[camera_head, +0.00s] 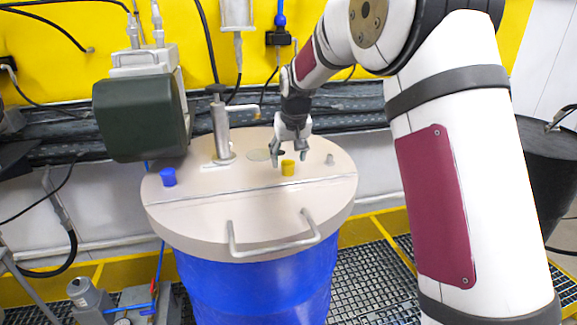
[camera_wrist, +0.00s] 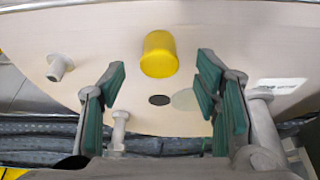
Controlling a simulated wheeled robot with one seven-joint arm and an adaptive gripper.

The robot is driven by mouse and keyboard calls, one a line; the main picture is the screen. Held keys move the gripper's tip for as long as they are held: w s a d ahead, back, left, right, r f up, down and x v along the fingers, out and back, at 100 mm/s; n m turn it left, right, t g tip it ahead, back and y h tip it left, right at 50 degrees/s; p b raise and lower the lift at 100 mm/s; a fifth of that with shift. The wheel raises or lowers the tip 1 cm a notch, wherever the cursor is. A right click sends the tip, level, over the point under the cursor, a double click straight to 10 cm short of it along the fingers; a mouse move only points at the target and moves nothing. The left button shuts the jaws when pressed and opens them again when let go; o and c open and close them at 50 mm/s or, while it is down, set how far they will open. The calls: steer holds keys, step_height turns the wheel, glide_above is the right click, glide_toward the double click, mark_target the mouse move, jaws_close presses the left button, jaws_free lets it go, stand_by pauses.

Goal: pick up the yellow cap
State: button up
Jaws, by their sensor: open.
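The yellow cap (camera_head: 288,167) stands on the beige drum lid (camera_head: 240,215), right of the lid's middle. My gripper (camera_head: 290,154) is over the lid, just above and behind the cap. In the wrist view the yellow cap (camera_wrist: 158,54) is ahead of my gripper (camera_wrist: 160,85), centred between the two green-padded fingers but beyond their tips. The fingers are apart, with nothing between them. I cannot tell the exact height of the fingertips over the lid.
A blue cap (camera_head: 168,177) stands at the lid's left. A metal pump fitting (camera_head: 221,130) rises left of my gripper, and a small peg (camera_head: 330,159) stands to its right. A handle (camera_head: 273,243) is at the lid's front. A dark green motor housing (camera_head: 141,116) hangs at the left.

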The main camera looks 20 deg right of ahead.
mark_target(288, 161)
steer(key=shift+p+x, duration=0.3)
steer(key=shift+x, duration=1.4)
steer(key=shift+r, duration=0.1)
steer(key=c, duration=0.9)
steer(key=shift+r, duration=0.15)
steer(key=shift+w+r+b, duration=0.1)
steer(key=shift+r+b, duration=0.25)
steer(key=shift+r, duration=0.2)
step_height(288, 161, up, 2)
steer(key=shift+r+b, duration=0.2)
steer(key=shift+b, duration=0.3)
steer(key=s+a, duration=0.2)
steer(key=s, duration=0.2)
steer(key=s+a, duration=0.3)
steer(key=s, duration=0.2)
steer(key=s+a+r+b, duration=0.1)
steer(key=s+a, duration=0.2)
steer(key=s, duration=0.2)
steer(key=shift+s+r, duration=0.1)
